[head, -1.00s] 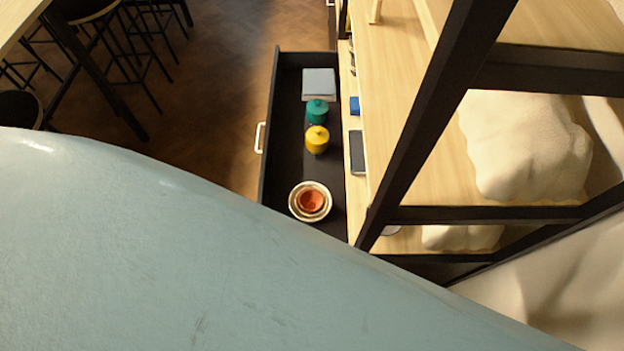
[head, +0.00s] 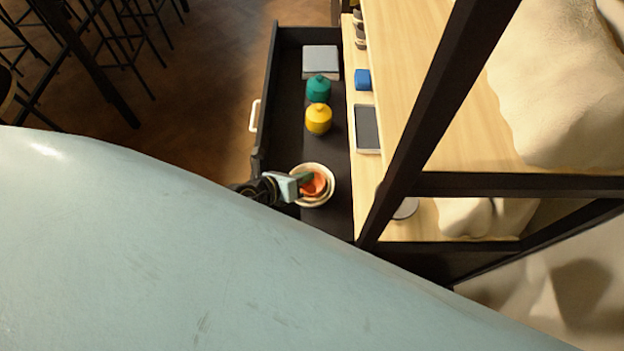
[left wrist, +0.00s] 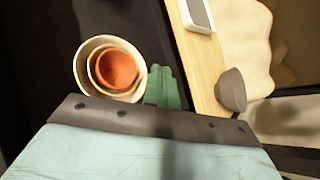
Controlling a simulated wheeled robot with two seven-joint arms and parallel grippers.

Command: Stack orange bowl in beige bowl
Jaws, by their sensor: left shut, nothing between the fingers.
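The orange bowl (head: 315,188) sits nested inside pale bowls in the open drawer. In the left wrist view the orange bowl (left wrist: 117,68) is innermost, with a beige bowl (left wrist: 93,68) around it and a larger cream bowl (left wrist: 80,66) outside that. My left gripper (head: 304,178) reaches in from the left and partly covers the nested bowls in the head view. Its green fingers (left wrist: 163,86) are shut with nothing between them; in the left wrist view they appear just right of the bowls. I cannot tell whether they touch a bowl. My right gripper is not in view.
The dark drawer (head: 291,105) also holds a yellow pot (head: 318,119), a teal pot (head: 318,89) and a grey box (head: 320,60). A wooden counter (head: 405,75) with dark frame bars (head: 433,120) stands on the right. A tablet (head: 367,128) lies beside the drawer.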

